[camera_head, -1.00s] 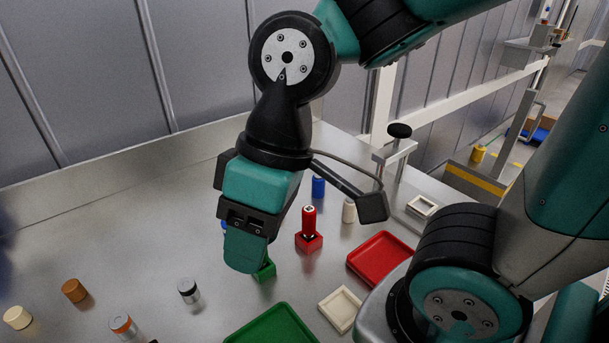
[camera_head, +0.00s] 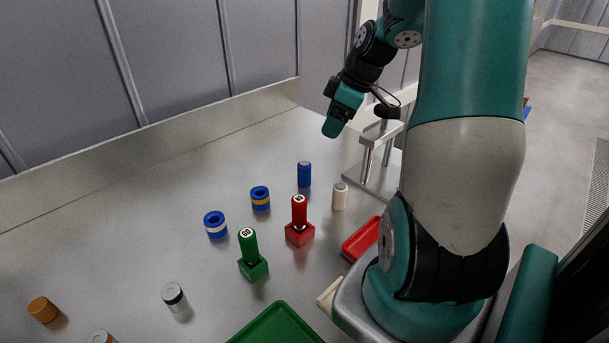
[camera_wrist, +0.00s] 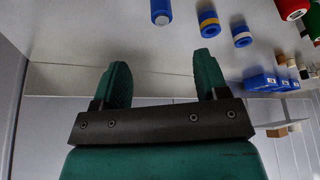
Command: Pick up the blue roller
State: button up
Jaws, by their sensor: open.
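The blue roller (camera_head: 304,174) is a plain blue cylinder with a pale top, standing upright on the steel table. In the wrist view the blue roller (camera_wrist: 161,12) is at the top edge, partly cut off, beyond the fingertips. My gripper (camera_head: 331,128) is above the table's back right part, above and apart from the roller. In the wrist view my gripper (camera_wrist: 160,62) has its two teal fingers apart with nothing between them.
Two blue rings, one yellow-banded (camera_head: 260,198) and one white-banded (camera_head: 215,225), stand left of the roller. A red stamp (camera_head: 299,222), a green stamp (camera_head: 250,255) and a white cylinder (camera_head: 340,196) stand nearby. A metal stand (camera_head: 378,150) is at the right.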

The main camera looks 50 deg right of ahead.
aim_at(308, 163)
jog(key=p+x, duration=0.1)
jog(key=x, duration=1)
jog(key=shift+a+f, duration=0.1)
jog(key=shift+f, duration=0.2)
jog(key=p+x, duration=0.1)
jog(key=x, duration=0.1)
jog(key=p+x, duration=0.1)
jog(key=x, duration=0.1)
jog(key=shift+w+a, duration=0.2)
jog(key=shift+a, duration=0.05)
jog(key=shift+w+f, duration=0.15)
jog(key=shift+f, duration=0.35)
jog(key=c, duration=1.1)
jog(key=shift+o, duration=0.2)
jog(key=shift+r, duration=0.1)
